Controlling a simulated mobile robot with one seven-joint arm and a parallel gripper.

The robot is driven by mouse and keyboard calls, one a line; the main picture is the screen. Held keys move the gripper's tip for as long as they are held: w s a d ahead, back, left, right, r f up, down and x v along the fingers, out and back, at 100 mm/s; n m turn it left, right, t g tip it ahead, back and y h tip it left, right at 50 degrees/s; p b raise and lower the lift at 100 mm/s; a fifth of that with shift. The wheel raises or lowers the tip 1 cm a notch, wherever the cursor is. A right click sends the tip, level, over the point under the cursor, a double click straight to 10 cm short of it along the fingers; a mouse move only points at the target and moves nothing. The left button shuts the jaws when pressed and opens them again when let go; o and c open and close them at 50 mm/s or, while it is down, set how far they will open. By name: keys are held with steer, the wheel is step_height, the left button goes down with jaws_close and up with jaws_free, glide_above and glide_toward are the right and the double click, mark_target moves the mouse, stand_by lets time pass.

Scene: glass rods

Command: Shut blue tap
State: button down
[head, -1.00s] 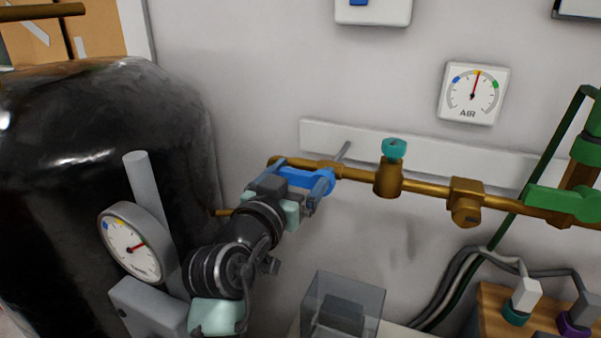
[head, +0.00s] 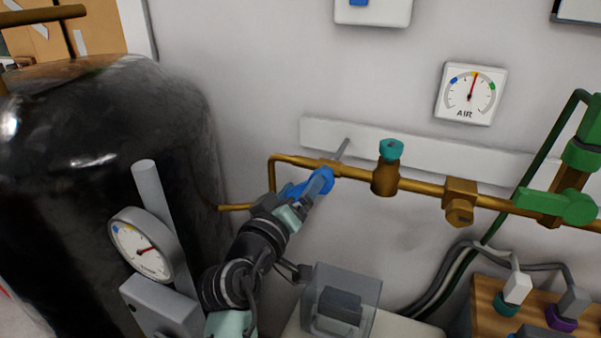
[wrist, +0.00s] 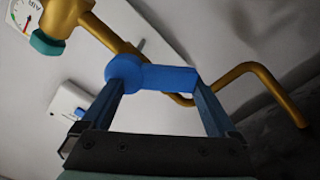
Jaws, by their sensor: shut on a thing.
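The blue tap (head: 293,190) sits at the left part of the brass pipe (head: 425,187). Its lever points left and slightly down from the pipe in the head view. In the wrist view the blue lever (wrist: 160,78) lies across between my two fingers, with its round hub at the left finger. My gripper (head: 306,187) is shut on the blue tap, one finger at each end of the lever. The finger in front hides part of the tap in the head view.
A teal-capped valve (head: 390,150) stands on the pipe to the right, with a green valve (head: 560,205) beyond. A black tank (head: 110,130) and a round gauge (head: 140,248) are at the left. A clear box (head: 340,300) stands below right of my gripper.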

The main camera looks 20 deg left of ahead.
steer(key=n, duration=0.1)
steer(key=n+p, duration=0.1)
steer(key=n, duration=0.1)
steer(key=d+f+n+p, duration=0.1)
steer(key=shift+n, duration=0.3)
steer(key=n+p, duration=0.1)
steer(key=d+n+p, duration=0.1)
steer(key=n, duration=0.1)
steer(key=f+n+p, duration=0.1)
steer(key=n, duration=0.1)
steer(key=shift+d, duration=0.25)
steer(key=shift+f+n+p, duration=0.1)
steer(key=shift+n+p, duration=0.2)
jaws_free()
steer(key=shift+s, duration=0.1)
steer(key=s, duration=1.3)
steer(key=shift+a+b, duration=0.15)
steer(key=shift+b, duration=0.25)
